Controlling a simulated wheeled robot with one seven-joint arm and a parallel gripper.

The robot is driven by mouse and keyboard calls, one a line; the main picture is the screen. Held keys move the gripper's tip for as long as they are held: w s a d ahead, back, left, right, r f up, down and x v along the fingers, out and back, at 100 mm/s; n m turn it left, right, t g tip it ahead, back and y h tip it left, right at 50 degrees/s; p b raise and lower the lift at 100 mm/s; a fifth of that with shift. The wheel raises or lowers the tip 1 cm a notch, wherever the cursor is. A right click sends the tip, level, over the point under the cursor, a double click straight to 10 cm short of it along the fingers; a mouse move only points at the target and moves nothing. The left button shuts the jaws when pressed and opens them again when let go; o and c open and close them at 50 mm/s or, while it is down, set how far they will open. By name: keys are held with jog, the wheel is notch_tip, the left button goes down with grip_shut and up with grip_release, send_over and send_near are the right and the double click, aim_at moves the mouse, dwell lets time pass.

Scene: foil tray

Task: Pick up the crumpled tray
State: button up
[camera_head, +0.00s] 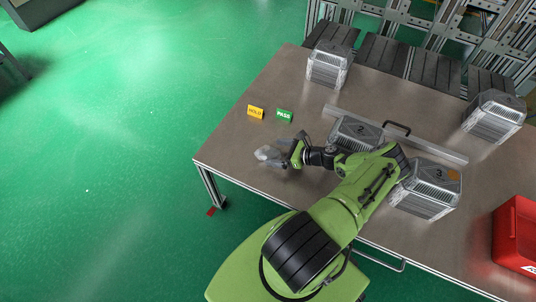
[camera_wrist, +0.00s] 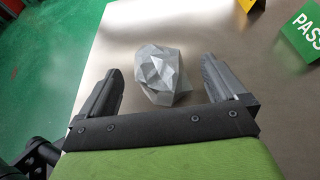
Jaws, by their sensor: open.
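The crumpled tray (camera_wrist: 163,73) is a grey, faceted lump of foil lying on the metal table. In the wrist view it sits between and a little beyond the fingertips of my gripper (camera_wrist: 165,75), with a gap on both sides. My gripper is open and empty. In the head view the crumpled tray (camera_head: 268,155) lies near the table's left edge, at the tip of my gripper (camera_head: 285,156). In that view the fingers partly overlap it, so contact cannot be told there.
A yellow HOLD sign (camera_head: 256,112) and a green PASS sign (camera_head: 284,115) stand behind the tray. Grey ribbed boxes, one marked 2 (camera_head: 354,134) and one marked 3 (camera_head: 428,187), stand right. A red bin (camera_head: 516,236) is at far right. The table (camera_head: 225,140) is clear around the tray.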

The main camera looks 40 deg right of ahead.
aim_at(271, 151)
jog(key=b+x, duration=0.1)
jog(key=x, duration=0.4)
jog(key=shift+s, duration=0.1)
jog(key=shift+a+r, duration=0.1)
jog(key=c, duration=1)
jog(key=shift+c, duration=0.3)
